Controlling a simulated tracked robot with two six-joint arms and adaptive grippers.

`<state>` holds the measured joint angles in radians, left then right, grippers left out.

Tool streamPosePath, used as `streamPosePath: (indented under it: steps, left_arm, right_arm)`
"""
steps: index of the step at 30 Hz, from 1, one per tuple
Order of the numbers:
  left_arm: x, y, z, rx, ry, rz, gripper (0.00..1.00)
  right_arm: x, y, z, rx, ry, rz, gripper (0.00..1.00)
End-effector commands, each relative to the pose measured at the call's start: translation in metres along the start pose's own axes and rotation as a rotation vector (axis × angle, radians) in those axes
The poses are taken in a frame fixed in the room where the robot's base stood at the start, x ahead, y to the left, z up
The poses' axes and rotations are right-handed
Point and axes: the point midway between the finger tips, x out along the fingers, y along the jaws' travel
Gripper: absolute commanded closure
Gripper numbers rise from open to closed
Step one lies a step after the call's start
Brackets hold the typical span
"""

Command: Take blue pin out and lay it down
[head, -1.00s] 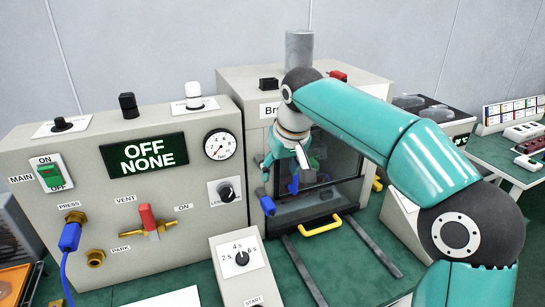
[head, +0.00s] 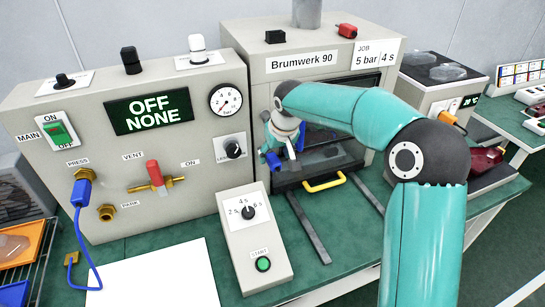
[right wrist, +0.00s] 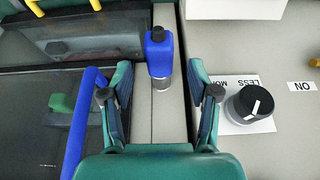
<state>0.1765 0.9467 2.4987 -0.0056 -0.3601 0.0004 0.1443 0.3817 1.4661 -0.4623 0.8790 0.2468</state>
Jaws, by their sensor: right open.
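The blue pin (right wrist: 159,55) stands out from the grey front of the press cabinet in the right wrist view, with a dark tip and a metal shank below the blue part. In the head view the blue pin (head: 272,159) shows just below my right gripper, left of the dark door. My right gripper (head: 283,140) is open and empty. In the right wrist view its fingers (right wrist: 160,88) stand on either side of the pin's line, with the pin just beyond them. I cannot tell the exact depth gap. My left gripper is not in view.
A blue bar (right wrist: 87,115) crosses the dark door close to one finger. A black knob (right wrist: 250,104) sits on the other side. A yellow handle (head: 324,182) is below the door. A white sheet (head: 152,275) lies bare on the green table. A blue hose (head: 88,240) hangs at left.

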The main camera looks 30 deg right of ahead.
Motion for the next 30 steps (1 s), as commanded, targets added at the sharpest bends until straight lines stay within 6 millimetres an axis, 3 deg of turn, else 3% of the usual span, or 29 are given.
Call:
streamPosePath:
  steps: [7, 18, 29, 30]
  left_arm:
    - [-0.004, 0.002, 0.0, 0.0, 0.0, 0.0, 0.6]
    - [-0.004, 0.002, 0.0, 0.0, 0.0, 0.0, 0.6]
    - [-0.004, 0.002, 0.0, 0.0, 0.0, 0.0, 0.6]
    - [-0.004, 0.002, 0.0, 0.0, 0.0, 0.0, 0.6]
  right_arm:
    - [0.025, 0.001, 0.0, 0.001, 0.0, 0.001, 0.4]
    - [0.029, 0.001, 0.0, 0.001, 0.001, 0.0, 0.41]
    - [0.029, 0.001, 0.0, 0.001, 0.001, 0.0, 1.0]
    - [0.029, 0.0, 0.0, 0.001, 0.001, 0.0, 0.73]
